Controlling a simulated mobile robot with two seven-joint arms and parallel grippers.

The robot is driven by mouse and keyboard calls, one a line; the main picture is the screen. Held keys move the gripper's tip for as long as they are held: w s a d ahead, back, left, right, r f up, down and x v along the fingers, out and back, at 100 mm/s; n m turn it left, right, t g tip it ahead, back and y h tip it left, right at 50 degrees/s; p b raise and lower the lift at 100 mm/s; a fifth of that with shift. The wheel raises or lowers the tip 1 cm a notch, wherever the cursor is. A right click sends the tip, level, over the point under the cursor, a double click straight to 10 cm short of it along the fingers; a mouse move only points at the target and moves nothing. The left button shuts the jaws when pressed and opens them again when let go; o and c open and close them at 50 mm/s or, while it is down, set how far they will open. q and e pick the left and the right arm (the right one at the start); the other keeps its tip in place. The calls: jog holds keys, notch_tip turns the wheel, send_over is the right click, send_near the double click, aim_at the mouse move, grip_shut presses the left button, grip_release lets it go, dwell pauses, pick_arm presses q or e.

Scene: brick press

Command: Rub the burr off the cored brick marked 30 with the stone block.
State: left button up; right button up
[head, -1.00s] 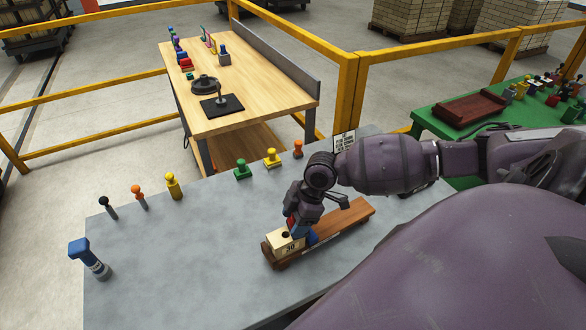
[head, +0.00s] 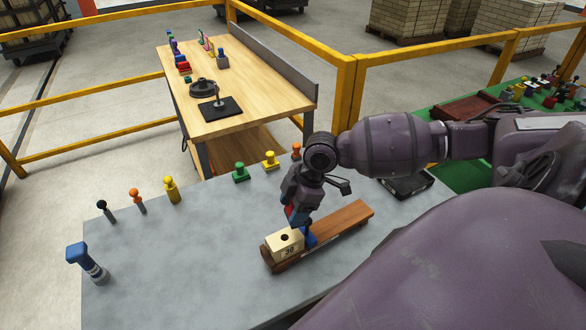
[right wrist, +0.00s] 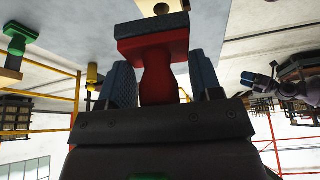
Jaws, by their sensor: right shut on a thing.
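The cored brick marked 30 (head: 285,243) is cream, with a dark hole in its top, and sits at the left end of a brown wooden board (head: 345,220) on the grey table. A burr cannot be made out. My right gripper (head: 295,214) is just above and behind the brick, pointing down. In the right wrist view it is shut on the red handle (right wrist: 160,75) of the stone block (right wrist: 152,25), a dark grey slab. The brick (right wrist: 160,6) shows past the slab, seemingly apart from it. My left gripper is not in view.
Black, orange, yellow and green knobbed pieces line the grey table's far edge. A blue and grey piece (head: 88,262) stands at its left. The table (head: 190,260) is clear left of the board.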

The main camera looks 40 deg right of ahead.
jog(key=shift+r, duration=0.1)
jog(key=shift+r, duration=1.4)
jog(key=shift+w, duration=0.1)
